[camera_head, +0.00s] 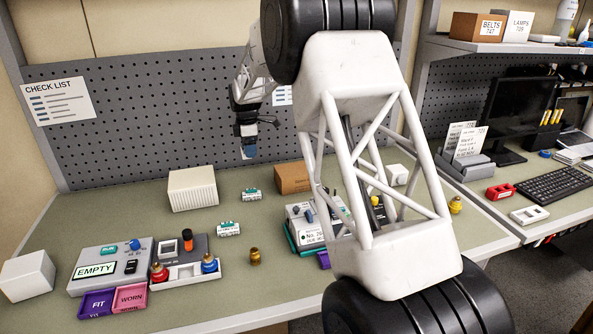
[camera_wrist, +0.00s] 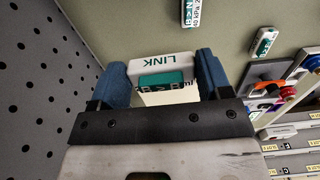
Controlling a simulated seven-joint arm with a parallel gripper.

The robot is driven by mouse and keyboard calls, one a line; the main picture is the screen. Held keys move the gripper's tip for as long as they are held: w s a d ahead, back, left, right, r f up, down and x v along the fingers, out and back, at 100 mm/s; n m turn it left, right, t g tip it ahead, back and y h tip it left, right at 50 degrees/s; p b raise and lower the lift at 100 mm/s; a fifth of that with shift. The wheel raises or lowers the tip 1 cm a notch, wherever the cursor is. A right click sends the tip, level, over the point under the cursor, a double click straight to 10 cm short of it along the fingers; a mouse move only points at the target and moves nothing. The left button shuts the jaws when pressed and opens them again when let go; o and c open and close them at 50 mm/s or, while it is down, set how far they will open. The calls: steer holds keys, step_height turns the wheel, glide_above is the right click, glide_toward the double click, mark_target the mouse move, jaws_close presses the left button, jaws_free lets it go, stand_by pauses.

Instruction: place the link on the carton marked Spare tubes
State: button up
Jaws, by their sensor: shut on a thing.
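My gripper (camera_head: 249,150) hangs in front of the pegboard, above the back of the bench. In the wrist view its blue fingers (camera_wrist: 162,76) are shut on the link (camera_wrist: 165,65), a white piece with a teal face and the word LINK. The held link is clear of the bench; in the head view it is too small to make out. A brown carton (camera_head: 291,179) stands on the bench, lower and to the right of my gripper, partly hidden by my arm. No "Spare tubes" marking is readable in either view.
A cream ribbed box (camera_head: 192,189) stands left of my gripper. Two small white-and-teal pieces (camera_head: 251,195) (camera_head: 228,229) lie on the bench. A device marked EMPTY (camera_head: 100,270) and a tray with knobs (camera_head: 185,275) are front left. My arm hides much of the right.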

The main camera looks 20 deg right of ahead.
step_height(320, 180, up, 2)
glide_above(300, 168)
steer(key=shift+s+a+r, duration=0.1)
steer(key=shift+r, duration=0.05)
steer(key=shift+f, duration=2.5)
steer(key=shift+f, duration=2.5)
steer(key=o, duration=1)
steer(key=shift+f, duration=0.15)
